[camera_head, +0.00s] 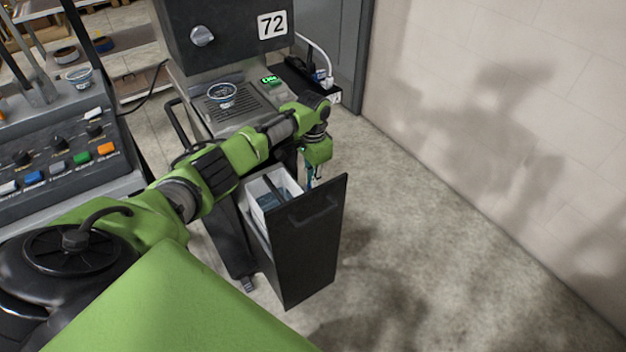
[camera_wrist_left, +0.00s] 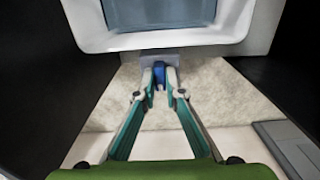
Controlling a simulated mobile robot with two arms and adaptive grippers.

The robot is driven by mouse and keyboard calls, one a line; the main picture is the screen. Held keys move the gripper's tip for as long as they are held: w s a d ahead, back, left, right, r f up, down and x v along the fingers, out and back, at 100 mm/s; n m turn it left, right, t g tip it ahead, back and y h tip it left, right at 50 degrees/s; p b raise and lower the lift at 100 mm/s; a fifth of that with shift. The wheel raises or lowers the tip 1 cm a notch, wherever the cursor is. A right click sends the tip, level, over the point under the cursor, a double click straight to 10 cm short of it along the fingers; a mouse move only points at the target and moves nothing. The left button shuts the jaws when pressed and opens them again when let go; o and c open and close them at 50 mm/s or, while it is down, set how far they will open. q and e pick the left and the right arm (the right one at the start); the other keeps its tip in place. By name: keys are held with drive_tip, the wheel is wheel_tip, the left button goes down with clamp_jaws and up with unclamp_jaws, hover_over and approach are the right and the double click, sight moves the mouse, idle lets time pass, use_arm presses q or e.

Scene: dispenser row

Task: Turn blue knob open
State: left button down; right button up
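In the left wrist view, a small blue knob (camera_wrist_left: 159,76) shows between the tips of my two teal fingers, in front of a grey plate. My left gripper (camera_wrist_left: 159,82) is closed in around it, with its tips at the knob's sides. In the head view my left arm reaches across to the dispenser, and the left gripper (camera_head: 313,180) points down beside the open black drawer (camera_head: 308,250). The knob cannot be made out in the head view. My right gripper is not in view.
A white bin (camera_head: 262,187) sits in the drawer. A cup (camera_head: 221,94) stands on the drip tray (camera_head: 240,112) under the machine marked 72, which has a silver knob (camera_head: 202,36). A button panel (camera_head: 65,160) is at left. Floor on the right is clear up to the wall.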

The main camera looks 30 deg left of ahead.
use_arm(q)
drive_tip(key=n+p, duration=0.3)
drive_tip(key=shift+r, duration=0.2)
drive_tip(key=n+p, duration=0.3)
drive_tip(key=n, duration=0.1)
drive_tip(key=shift+n, duration=0.3)
drive_tip(key=n+p, duration=0.2)
drive_tip(key=n, duration=0.3)
drive_tip(key=shift+f, duration=0.15)
drive_tip(key=n+p, duration=0.1)
drive_tip(key=n, duration=0.2)
drive_tip(key=shift+n, duration=1.4)
